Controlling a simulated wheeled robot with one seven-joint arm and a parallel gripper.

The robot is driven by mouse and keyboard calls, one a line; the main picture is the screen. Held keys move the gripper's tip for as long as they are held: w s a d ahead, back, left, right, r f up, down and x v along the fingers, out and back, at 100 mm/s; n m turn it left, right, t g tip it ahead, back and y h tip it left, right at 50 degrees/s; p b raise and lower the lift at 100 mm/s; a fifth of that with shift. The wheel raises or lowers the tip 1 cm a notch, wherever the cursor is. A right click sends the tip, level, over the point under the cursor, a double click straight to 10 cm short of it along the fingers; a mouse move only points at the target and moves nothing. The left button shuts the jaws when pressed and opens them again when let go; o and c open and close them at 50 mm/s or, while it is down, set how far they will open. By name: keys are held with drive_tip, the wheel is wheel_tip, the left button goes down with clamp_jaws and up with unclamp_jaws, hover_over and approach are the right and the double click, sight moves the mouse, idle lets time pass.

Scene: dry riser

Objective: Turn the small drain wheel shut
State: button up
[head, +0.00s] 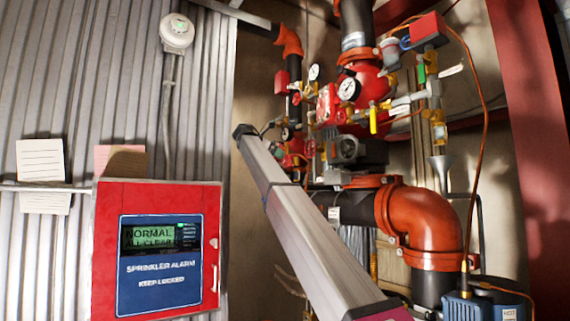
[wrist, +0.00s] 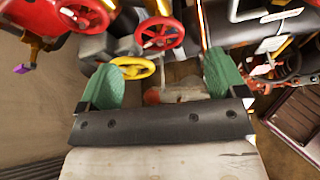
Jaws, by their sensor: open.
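In the wrist view my gripper (wrist: 163,80) is open, its two green fingers wide apart with nothing held between them. A small yellow wheel (wrist: 132,68) lies just beyond and partly behind the left finger. A red spoked wheel (wrist: 160,33) is above the gap between the fingers, and a larger red wheel (wrist: 82,12) is cut by the top left edge. No label tells which is the drain wheel. In the head view a small red wheel (head: 310,148) shows among the valves. My gripper cannot be made out there.
Red and black piping with pressure gauges (head: 349,89) crowds the wall. A large orange elbow (head: 425,225) stands to the right. A red sprinkler alarm box (head: 157,250) is at the left. A dark wheel (wrist: 282,62) and tags (wrist: 280,16) are right of my gripper.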

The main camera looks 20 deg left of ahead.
sight(285, 160)
drive_tip(key=shift+x, duration=3.75)
drive_tip(key=c, duration=0.9)
